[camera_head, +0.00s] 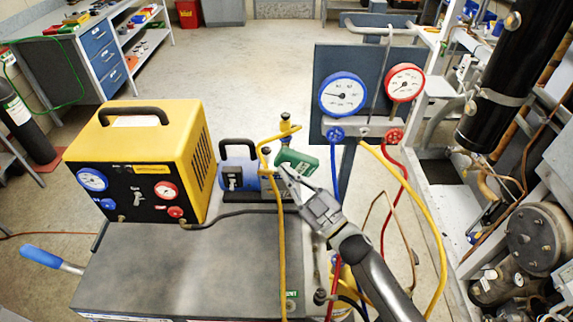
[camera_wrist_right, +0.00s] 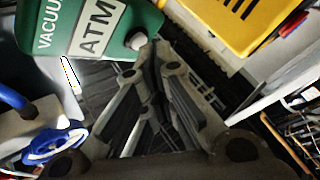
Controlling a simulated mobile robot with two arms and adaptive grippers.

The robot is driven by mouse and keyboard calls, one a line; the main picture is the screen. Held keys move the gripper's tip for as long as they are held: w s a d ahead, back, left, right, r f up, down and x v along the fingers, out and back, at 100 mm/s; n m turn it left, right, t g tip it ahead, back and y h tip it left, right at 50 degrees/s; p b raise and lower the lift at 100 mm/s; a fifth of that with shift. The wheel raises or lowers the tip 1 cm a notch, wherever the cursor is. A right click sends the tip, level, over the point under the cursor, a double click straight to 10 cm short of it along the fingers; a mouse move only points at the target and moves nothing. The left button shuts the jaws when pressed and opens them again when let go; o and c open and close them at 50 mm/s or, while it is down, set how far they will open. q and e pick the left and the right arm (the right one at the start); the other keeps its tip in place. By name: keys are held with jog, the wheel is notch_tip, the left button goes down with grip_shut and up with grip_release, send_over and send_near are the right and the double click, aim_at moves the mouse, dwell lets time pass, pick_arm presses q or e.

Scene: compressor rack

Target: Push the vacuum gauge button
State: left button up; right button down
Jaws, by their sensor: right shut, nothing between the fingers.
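The green vacuum gauge (camera_head: 297,162) sits above the cart's back edge, near the yellow hose. In the right wrist view the gauge (camera_wrist_right: 75,35) fills the upper left, with "VACUUM" lettering and a display reading "ATM". A pale round button (camera_wrist_right: 137,40) shows at the gauge's lower right corner. My right gripper (camera_head: 287,174) is shut and empty, its tips just below the gauge in the head view. In the wrist view the gripper's tips (camera_wrist_right: 152,48) are right beside the button; I cannot tell if they touch. My left gripper is out of view.
A yellow recovery machine (camera_head: 150,160) stands on the grey cart (camera_head: 170,275). A panel with a blue gauge (camera_head: 343,95) and red gauge (camera_head: 404,82) stands to the right, with hoses hanging. Dark compressor pipes fill the right side.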

jog(key=shift+s, duration=0.3)
jog(key=shift+s, duration=0.1)
jog(key=s+p, duration=0.2)
jog(key=s, duration=0.3)
jog(key=shift+s+f, duration=0.1)
jog(key=shift+s, duration=0.3)
